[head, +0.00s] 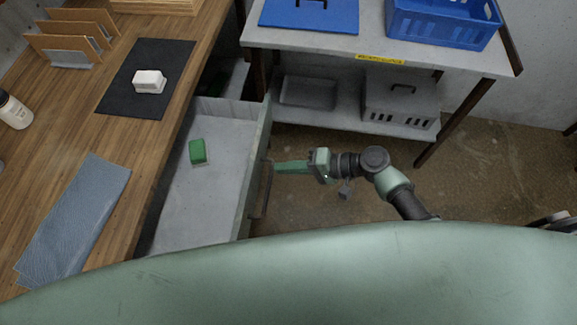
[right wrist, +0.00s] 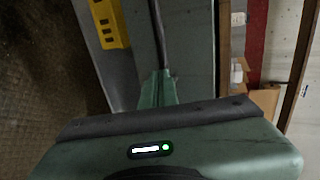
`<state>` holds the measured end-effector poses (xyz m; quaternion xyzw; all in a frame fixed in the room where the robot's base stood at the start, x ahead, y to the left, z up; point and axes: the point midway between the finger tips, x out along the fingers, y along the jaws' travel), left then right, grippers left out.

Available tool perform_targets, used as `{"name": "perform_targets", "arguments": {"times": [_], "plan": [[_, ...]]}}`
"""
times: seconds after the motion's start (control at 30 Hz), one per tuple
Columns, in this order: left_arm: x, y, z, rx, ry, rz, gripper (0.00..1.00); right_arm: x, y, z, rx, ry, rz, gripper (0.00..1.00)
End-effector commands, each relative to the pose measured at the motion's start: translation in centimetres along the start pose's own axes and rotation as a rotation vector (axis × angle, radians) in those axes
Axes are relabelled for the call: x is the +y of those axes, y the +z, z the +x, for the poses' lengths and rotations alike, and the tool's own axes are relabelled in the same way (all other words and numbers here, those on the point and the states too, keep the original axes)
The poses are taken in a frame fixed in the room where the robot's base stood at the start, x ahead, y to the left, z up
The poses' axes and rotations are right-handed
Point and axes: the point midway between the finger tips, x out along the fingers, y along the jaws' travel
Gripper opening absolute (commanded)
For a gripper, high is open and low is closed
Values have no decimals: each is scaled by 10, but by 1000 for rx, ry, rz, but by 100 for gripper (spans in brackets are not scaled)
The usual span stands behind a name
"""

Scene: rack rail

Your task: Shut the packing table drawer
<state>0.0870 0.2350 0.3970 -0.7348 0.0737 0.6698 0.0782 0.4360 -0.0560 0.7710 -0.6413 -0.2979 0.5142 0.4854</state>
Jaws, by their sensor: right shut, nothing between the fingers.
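The packing table drawer (head: 205,190) is pulled out from under the wooden table, on its right side. Its grey floor shows, with a green block (head: 198,151) lying inside. A dark handle (head: 262,190) runs along the outer face of the drawer front (head: 254,165). My right gripper (head: 277,167) is shut and empty, its fingertips pointing left at the drawer front, close by the upper end of the handle. I cannot tell whether they touch. The shut fingers also show in the right wrist view (right wrist: 158,88), before a greenish panel. My left gripper is not in view.
The wooden packing table (head: 150,40) carries a black mat (head: 122,95) with a white block (head: 149,81), a grey-blue cloth (head: 75,220) and a bottle (head: 14,112). A grey shelf bench (head: 380,55) with blue crates stands behind. Brown floor lies open around my right arm.

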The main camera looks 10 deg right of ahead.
Motion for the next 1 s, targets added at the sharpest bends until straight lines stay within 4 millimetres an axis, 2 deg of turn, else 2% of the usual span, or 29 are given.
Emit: {"name": "perform_targets", "arguments": {"times": [0.27,0.7,1.0], "plan": [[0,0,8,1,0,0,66,-19,0,46,0,-7,-2,0],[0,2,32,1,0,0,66,-61,1,156,-1,-5,-3,0],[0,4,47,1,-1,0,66,-81,2,208,0,-3,-1,0]]}}
